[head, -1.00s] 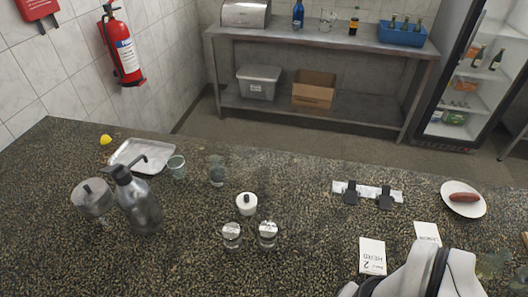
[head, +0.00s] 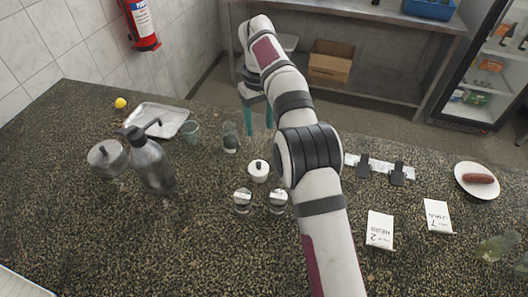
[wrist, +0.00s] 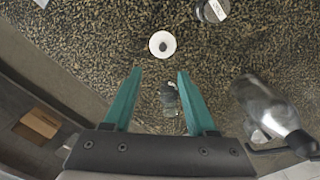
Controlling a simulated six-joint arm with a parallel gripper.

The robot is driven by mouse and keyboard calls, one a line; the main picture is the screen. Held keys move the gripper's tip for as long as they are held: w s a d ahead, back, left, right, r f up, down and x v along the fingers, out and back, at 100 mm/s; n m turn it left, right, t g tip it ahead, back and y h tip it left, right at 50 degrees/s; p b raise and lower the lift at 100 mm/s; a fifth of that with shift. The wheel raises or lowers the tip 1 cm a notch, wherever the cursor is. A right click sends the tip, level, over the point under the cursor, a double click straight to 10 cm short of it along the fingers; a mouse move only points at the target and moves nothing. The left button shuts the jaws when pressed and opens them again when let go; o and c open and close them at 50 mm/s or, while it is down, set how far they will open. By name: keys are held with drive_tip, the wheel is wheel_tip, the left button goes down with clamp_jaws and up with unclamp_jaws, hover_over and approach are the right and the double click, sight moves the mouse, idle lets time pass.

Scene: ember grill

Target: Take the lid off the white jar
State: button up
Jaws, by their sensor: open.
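The small white jar (head: 258,174) stands upright on the speckled counter, near the middle in the head view. Its lid sits on top with a dark round knob (head: 258,164). In the wrist view the white jar (wrist: 162,52) is seen from above, just beyond the fingertips, its dark knob centred. My gripper (head: 257,122) points down on the far side of the jar in the head view, with teal fingers apart. In the wrist view my gripper (wrist: 159,72) is open and empty, apart from the jar.
A glass (head: 230,138) stands close to my gripper. Two lidded glass jars (head: 243,203) (head: 278,203) stand on the near side of the white jar. A dark pump bottle (head: 152,165), metal pot (head: 106,158) and tray (head: 143,117) are at left. Cards (head: 380,230) lie right.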

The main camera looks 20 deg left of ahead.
sight(258, 163)
drive_tip(key=f, duration=1.4)
drive_tip(key=shift+s+a+f, duration=0.2)
drive_tip(key=shift+s+f, duration=0.1)
drive_tip(key=shift+f, duration=0.05)
clamp_jaws()
